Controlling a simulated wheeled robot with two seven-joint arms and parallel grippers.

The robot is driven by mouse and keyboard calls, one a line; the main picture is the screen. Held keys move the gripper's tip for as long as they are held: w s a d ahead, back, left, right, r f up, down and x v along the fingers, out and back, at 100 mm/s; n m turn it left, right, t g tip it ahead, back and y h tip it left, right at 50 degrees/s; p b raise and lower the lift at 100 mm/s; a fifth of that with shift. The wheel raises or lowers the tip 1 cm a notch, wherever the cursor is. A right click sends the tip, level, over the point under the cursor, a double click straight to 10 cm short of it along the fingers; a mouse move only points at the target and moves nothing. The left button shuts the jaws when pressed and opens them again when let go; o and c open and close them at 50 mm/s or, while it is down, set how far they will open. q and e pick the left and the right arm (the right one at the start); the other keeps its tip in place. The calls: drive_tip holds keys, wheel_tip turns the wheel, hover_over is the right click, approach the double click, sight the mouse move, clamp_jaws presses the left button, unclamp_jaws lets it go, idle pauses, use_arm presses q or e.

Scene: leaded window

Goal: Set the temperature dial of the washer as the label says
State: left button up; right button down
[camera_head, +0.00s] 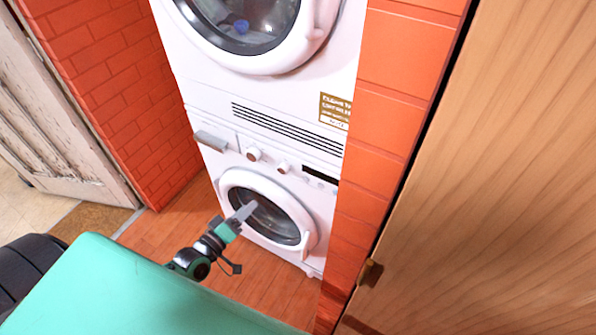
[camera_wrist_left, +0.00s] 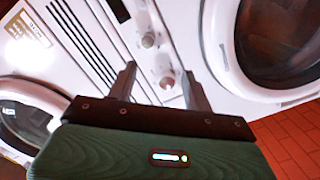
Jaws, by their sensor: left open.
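The lower washer (camera_head: 320,215) is white with a round door, and two small round knobs sit on its panel: a left knob (camera_head: 253,154) and a right knob (camera_head: 283,168). I cannot tell which is the temperature dial. A brown and white label (camera_head: 335,110) is above the panel at the right; its text is too small to read. It also shows in the left wrist view (camera_wrist_left: 27,30). My left gripper (camera_head: 246,213) is in front of the lower door. In the left wrist view its open fingers (camera_wrist_left: 160,82) appear either side of the left knob (camera_wrist_left: 166,82); contact is unclear.
Another white machine with a round door (camera_head: 250,25) stands above the washer. A drawer handle (camera_head: 210,141) is left of the knobs. Red brick walls (camera_head: 115,85) flank the machines. A wooden door (camera_head: 490,190) fills the right. The wooden floor (camera_head: 170,230) before the washer is clear.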

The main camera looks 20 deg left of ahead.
sight(281, 171)
use_arm(q)
drive_tip(key=x, duration=0.4)
drive_tip(key=r+x, duration=0.1)
drive_tip(key=x, duration=0.4)
drive_tip(key=r+p+x, duration=0.1)
drive_tip(key=x, duration=0.3)
drive_tip(key=shift+w+d+r, duration=0.1)
drive_tip(key=shift+d+r, duration=0.05)
drive_tip(key=shift+d, duration=0.15)
drive_tip(key=shift+w+d, duration=0.15)
drive_tip(key=shift+w, duration=0.3)
use_arm(e)
drive_tip(key=shift+s+d+r, duration=0.15)
drive_tip(key=shift+s+d, duration=0.05)
drive_tip(key=shift+s, duration=0.5)
use_arm(q)
drive_tip(key=c, duration=0.9)
drive_tip(key=shift+c, duration=0.3)
use_arm(e)
drive_tip(key=shift+w, duration=0.2)
drive_tip(key=shift+r, duration=0.15)
